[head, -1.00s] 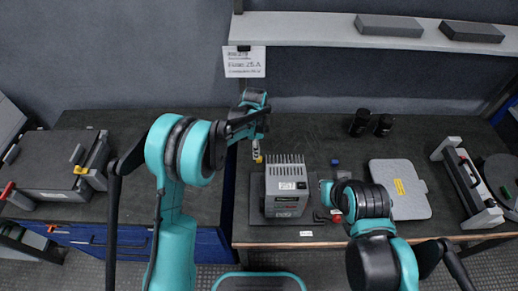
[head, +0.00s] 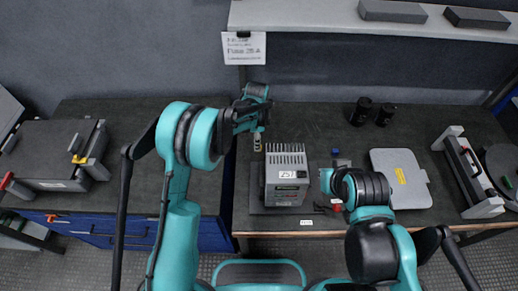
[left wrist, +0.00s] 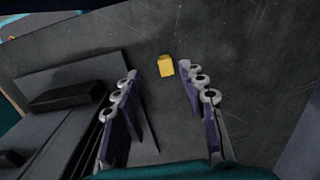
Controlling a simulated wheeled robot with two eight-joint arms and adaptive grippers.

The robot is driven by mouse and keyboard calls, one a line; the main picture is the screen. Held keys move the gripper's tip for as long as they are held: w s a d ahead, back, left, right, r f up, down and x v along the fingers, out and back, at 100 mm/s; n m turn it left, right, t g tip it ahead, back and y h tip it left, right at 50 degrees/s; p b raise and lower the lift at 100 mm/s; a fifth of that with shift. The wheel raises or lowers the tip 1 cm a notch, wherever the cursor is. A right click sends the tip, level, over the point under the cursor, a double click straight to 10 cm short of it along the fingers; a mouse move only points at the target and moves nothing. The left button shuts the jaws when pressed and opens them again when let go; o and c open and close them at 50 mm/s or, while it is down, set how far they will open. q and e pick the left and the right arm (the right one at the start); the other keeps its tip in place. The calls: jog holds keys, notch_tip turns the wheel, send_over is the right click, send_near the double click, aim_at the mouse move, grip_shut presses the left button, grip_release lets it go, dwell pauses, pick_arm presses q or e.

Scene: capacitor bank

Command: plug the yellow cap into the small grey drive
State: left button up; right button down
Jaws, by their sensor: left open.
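The yellow cap (left wrist: 166,65) lies on the dark bench top in the left wrist view, just beyond and between my fingertips. I cannot make it out in the head view. The small grey drive (head: 286,182), a finned box with a white label, stands mid-bench. My left gripper (head: 258,143) points down at the drive's back left. It is open and empty, and its two fingers (left wrist: 166,85) are spread apart in the left wrist view. My right gripper (head: 329,185) is right of the drive, largely hidden by its own arm; its jaws are unclear.
A blue item (head: 337,153) and a red item (head: 337,204) lie near my right arm. A grey plate (head: 401,180) and two black cylinders (head: 373,112) are to the right. A shelf (head: 350,22) overhangs the back. The bench behind the drive is clear.

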pick_arm(q)
jog(key=f+b, duration=0.1)
jog(key=f, duration=0.2)
jog(key=w+f+b, duration=0.1)
jog(key=f, duration=0.1)
jog(key=shift+d+f+b, duration=0.2)
jog(key=shift+d+b, duration=0.1)
jog(key=shift+d, duration=0.05)
jog(key=shift+s+r, duration=0.1)
jog(key=c, duration=0.9)
